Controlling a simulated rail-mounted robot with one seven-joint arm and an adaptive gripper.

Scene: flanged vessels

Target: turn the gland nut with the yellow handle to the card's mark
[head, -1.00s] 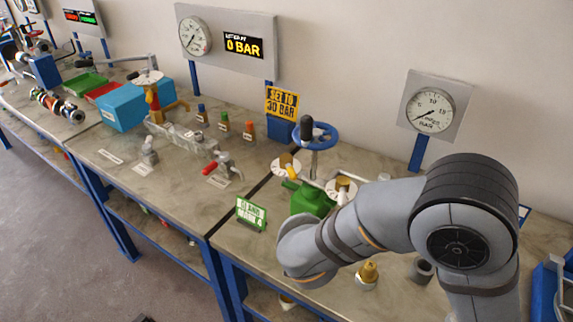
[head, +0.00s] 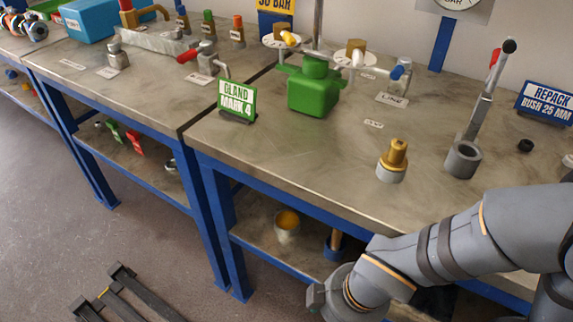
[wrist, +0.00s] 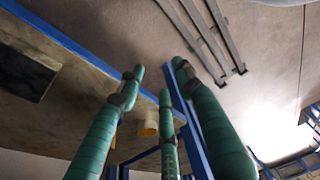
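The gland nut's yellow handle (head: 290,39) shows in the head view over a white dial disc (head: 273,42), behind and left of a green valve body (head: 314,92). The dial's marks are too small to read. The green card (head: 237,101) in front reads "GLAND MARK 4". A second disc with a brass nut (head: 356,46) and white handle is to the right. My gripper (wrist: 155,92) shows in the wrist view as three green fingers spread apart with nothing between them. It is in front of the bench, well away from the nut; in the head view the fingers are not clear.
A brass fitting (head: 394,155), a grey cup (head: 463,160) and a tilted lever (head: 480,105) stand on the bench's right part. The blue "REPACK" card (head: 546,103) is further right. A pot (head: 287,224) sits on the lower shelf.

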